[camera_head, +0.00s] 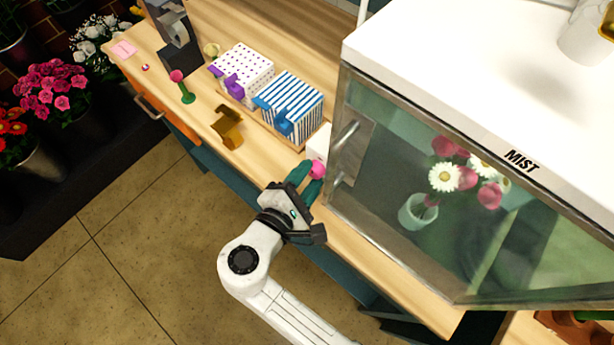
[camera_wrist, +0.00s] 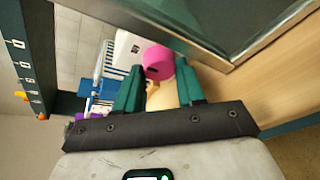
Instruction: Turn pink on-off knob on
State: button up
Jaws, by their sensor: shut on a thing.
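The pink knob (camera_head: 317,168) sits on the front of a small white box (camera_head: 319,143) on the wooden counter, just left of the glass mist cabinet. In the wrist view the knob (camera_wrist: 157,62) shows large between the tips of the teal fingers, with the white box (camera_wrist: 128,50) behind it. My gripper (camera_head: 309,180) reaches the knob from the front, and its fingers (camera_wrist: 158,80) are closed around the knob's sides. The knob's marking, if any, is too small to read for its on or off position.
The glass cabinet (camera_head: 430,190) marked MIST, with a vase of flowers inside, stands close on the right. Left of the knob are a blue-striped box (camera_head: 296,97), a purple-dotted box (camera_head: 247,66) and a brass-coloured holder (camera_head: 227,127). Open floor (camera_head: 130,260) lies in front of the counter.

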jog(key=m+b, duration=0.1)
jog(key=b, duration=0.1)
jog(key=f+m+t+b, duration=0.1)
jog(key=m+b, duration=0.1)
jog(key=shift+s+d+y+b, duration=0.1)
jog(key=shift+d+y+b, duration=0.05)
jog(key=shift+y+b, duration=0.25)
jog(key=m+t+b, duration=0.1)
jog(key=m+b, duration=0.1)
jog(key=b, duration=0.1)
jog(key=shift+r, duration=0.15)
jog(key=o, duration=0.7)
jog(key=shift+r, duration=0.15)
jog(key=shift+o, duration=0.2)
jog(key=b+v, duration=0.1)
jog(key=v, duration=1)
jog(key=shift+d, duration=0.15)
